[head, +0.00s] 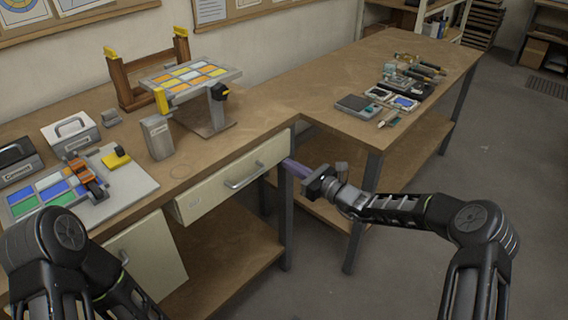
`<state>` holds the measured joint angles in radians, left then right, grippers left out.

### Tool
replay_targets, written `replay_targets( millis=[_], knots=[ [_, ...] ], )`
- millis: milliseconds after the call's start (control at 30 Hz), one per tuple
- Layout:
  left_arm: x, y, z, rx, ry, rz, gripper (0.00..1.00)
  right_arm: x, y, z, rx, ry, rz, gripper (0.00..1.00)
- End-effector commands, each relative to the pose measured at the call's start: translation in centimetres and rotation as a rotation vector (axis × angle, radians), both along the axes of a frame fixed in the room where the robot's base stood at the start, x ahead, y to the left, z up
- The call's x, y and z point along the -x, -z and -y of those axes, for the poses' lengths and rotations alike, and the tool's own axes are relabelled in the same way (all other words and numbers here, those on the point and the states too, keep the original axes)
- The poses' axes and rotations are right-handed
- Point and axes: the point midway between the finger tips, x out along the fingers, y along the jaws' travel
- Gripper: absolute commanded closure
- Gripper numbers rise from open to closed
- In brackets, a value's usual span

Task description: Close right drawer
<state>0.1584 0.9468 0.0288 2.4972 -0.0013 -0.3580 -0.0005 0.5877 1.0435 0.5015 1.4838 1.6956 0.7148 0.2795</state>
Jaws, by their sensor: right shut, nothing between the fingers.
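The right drawer (215,191) has a cream front with a metal bar handle (245,176), under the workbench top. Its front sits close under the bench edge; I cannot tell whether a small gap remains. My right gripper (290,166) is shut and empty. It points left at the right end of the drawer front, beside the bench leg, with purplish fingers. I cannot tell whether the fingers touch anything. My left arm shows at the lower left, but its gripper is out of view.
A cream cabinet front (147,262) is below left. The workbench (265,120) carries a glass panel on a stand (190,76), a metal canister (157,138), a tray with coloured panes (140,180) and cases. Tools lie on the right bench. Floor at right is clear.

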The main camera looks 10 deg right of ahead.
Motion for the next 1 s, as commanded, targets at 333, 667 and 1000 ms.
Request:
replay_targets(
  millis=[333, 667, 1000],
  knots=[
    [-0.1, 0.4, 0.0, 0.0, -0.001, 0.003, 0.8, 5.6, 0.2, 4.9, 0.003, 0.003, -0.002, 1.0],
    [-0.1, 0.5, 0.0, 0.0, -0.001, 0.003, 0.8, 6.7, 0.2, 5.7, 0.002, 0.001, -0.001, 1.0],
    [-0.1, 0.5, 0.0, 0.0, -0.001, 0.003, 0.8, 6.6, 0.2, 5.7, 0.006, 0.002, 0.0, 1.0]
  ],
)
